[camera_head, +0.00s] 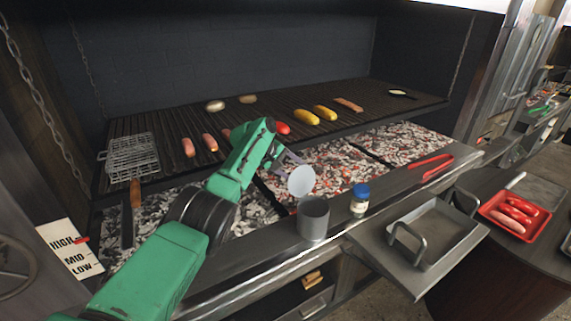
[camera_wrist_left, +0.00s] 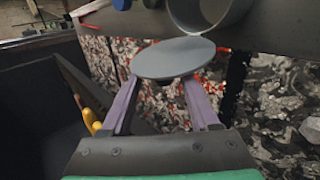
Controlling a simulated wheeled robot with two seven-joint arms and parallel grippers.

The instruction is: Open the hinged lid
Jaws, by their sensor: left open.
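The grey metal canister (camera_head: 313,220) stands upright on the grill's front ledge. Its round hinged lid (camera_head: 301,181) is swung up off the mouth and stands tilted at the rim's far side, with the open mouth showing below it. In the left wrist view the lid (camera_wrist_left: 172,58) is a grey disc in front of my fingers, beside the canister's rim (camera_wrist_left: 225,22). My left gripper (camera_head: 288,164) is open, just behind the lid, with its purple fingers spread and nothing held. I cannot tell whether a fingertip touches the lid. My right gripper is not in view.
A blue-capped jar (camera_head: 360,198) stands close right of the canister. A metal tray (camera_head: 437,230) with handles is further right, with red tongs (camera_head: 433,166) on the ledge behind. Glowing coals (camera_head: 350,155) and the food-laden grate (camera_head: 360,120) lie beyond.

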